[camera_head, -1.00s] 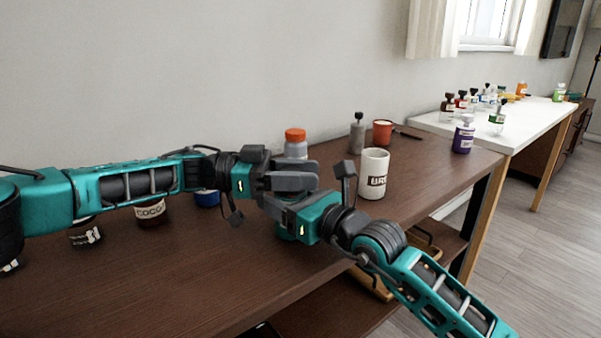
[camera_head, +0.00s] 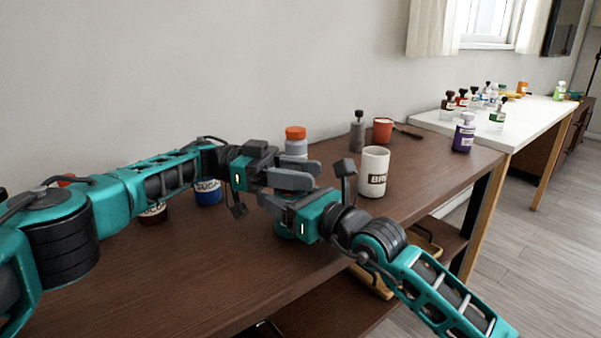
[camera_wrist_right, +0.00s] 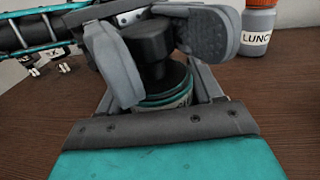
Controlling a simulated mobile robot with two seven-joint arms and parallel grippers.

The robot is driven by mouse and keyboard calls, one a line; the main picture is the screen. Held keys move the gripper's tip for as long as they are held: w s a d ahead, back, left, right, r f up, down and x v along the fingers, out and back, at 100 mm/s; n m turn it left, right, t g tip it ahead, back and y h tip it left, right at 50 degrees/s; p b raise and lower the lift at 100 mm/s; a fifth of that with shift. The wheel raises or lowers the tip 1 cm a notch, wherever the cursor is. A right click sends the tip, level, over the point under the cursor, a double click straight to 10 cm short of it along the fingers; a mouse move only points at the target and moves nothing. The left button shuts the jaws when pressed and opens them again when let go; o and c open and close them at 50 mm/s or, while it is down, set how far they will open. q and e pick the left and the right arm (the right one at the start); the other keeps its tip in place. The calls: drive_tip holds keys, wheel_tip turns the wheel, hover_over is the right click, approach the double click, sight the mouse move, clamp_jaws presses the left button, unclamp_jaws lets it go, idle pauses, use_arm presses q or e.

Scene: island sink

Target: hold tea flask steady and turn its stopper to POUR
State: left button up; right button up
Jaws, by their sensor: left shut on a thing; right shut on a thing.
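In the right wrist view the flask (camera_wrist_right: 168,88) stands upright with teal rings under a black stopper (camera_wrist_right: 150,45). My right gripper (camera_head: 272,203) is shut on the flask body; its fingers (camera_wrist_right: 160,95) run along both sides. My left gripper (camera_head: 296,178) is shut on the stopper from above, its two grey pads (camera_wrist_right: 160,50) on either side of it. The pads hide part of the stopper, and I see no POUR mark.
A grey jar with an orange lid (camera_head: 296,143) stands close behind the grippers. A blue sugar jar (camera_head: 208,191) and a dark jar (camera_head: 153,214) stand under my left arm.

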use_arm(q)
drive_tip(key=shift+r, duration=0.15)
drive_tip(key=o, duration=1)
wheel_tip(320, 180, up, 10)
drive_tip(key=shift+f, duration=0.1)
